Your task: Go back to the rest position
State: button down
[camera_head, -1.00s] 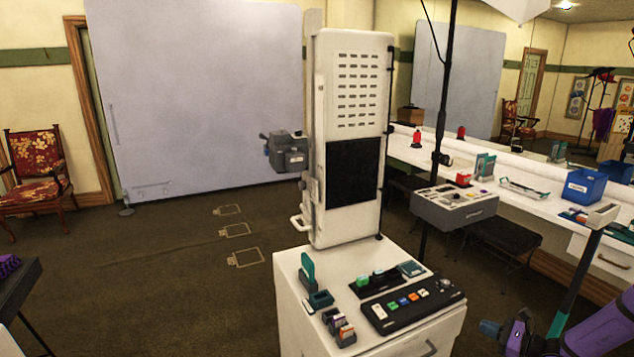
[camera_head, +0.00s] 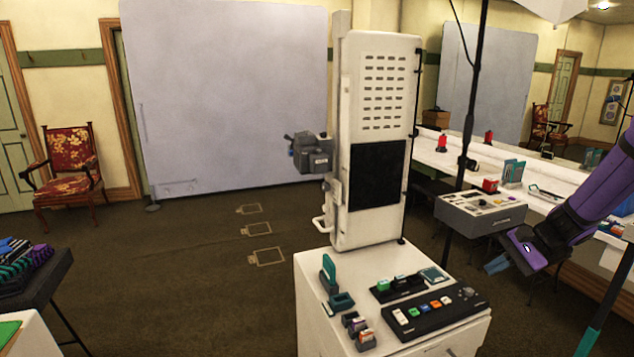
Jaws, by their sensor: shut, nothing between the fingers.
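My gripper (camera_head: 496,263) is at the right of the head view, at the end of my purple arm (camera_head: 585,205). It is shut and holds nothing. It hangs in the air to the right of the white cabinet (camera_head: 315,290), below the grey control box (camera_head: 482,212), and touches nothing that I can see. Its fingertips are small and bluish in this view.
A black button panel (camera_head: 435,315) and small holders stand on the cabinet top, below a tall white column unit (camera_head: 377,215). A dark stand with striped items (camera_head: 18,262) is at the left edge. Open floor (camera_head: 200,300) lies between.

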jog(key=s+a+r+n+g+h, duration=0.1)
jog(key=s+a+r+n+h, duration=0.15)
jog(key=r, duration=0.25)
jog(key=s+a+r+n+h, duration=0.1)
jog(key=s+a+r+n, duration=0.15)
jog(key=s+r, duration=0.2)
jog(key=s+a+r+n+t+h, duration=0.2)
jog(key=s+r, duration=0.4)
jog(key=s, duration=0.4)
jog(key=s+a+r+n+t+h, duration=0.2)
jog(key=s+r+n+h, duration=0.2)
jog(key=s, duration=0.7)
notch_tip(320, 180, up, 3)
jog(key=shift+a+f+t, duration=0.1)
jog(key=shift+a+t, duration=0.3)
